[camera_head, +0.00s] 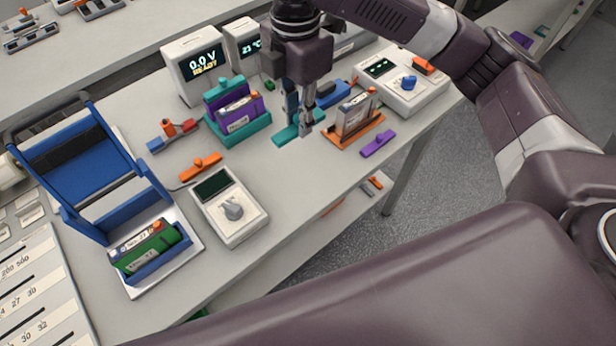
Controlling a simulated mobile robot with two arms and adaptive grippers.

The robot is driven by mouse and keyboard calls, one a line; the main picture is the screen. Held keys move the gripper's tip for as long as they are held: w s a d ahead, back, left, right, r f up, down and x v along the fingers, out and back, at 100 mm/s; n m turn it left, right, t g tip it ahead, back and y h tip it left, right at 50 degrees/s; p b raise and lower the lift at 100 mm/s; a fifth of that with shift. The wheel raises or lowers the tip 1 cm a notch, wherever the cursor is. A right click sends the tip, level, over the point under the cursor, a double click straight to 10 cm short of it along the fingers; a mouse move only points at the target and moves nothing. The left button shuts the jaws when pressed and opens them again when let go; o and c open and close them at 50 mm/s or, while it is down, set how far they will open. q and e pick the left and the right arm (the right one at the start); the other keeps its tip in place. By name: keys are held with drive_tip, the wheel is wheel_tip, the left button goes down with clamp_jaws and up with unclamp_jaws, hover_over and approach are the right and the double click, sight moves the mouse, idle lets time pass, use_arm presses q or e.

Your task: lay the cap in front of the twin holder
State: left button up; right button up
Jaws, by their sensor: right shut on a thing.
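The twin holder (262,133) is teal and stands in the middle of the bench. My right gripper (305,131) points down to the right of the twin holder, shut on a flat teal cap (285,138). The cap is at or just above the bench top; I cannot tell whether it touches. Part of the cap is hidden by the fingers. My left gripper is not in view.
An orange holder (340,139) with a grey cell stands right of the gripper. A purple cap (378,143) lies beside it. The bench (290,185) is clear in front of the twin holder.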

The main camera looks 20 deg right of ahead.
wheel_tip(320, 180, down, 7)
drive_tip(key=p, duration=0.2)
hover_over(301, 180)
wheel_tip(301, 180, down, 6)
drive_tip(key=shift+f, duration=0.65)
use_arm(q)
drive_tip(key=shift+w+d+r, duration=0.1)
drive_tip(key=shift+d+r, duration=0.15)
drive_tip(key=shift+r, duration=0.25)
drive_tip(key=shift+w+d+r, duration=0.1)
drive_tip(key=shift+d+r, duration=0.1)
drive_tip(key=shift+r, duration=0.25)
use_arm(e)
drive_tip(key=shift+f, duration=1.8)
drive_tip(key=shift+f, duration=0.1)
drive_tip(key=o, duration=0.9)
drive_tip(key=shift+c, duration=0.2)
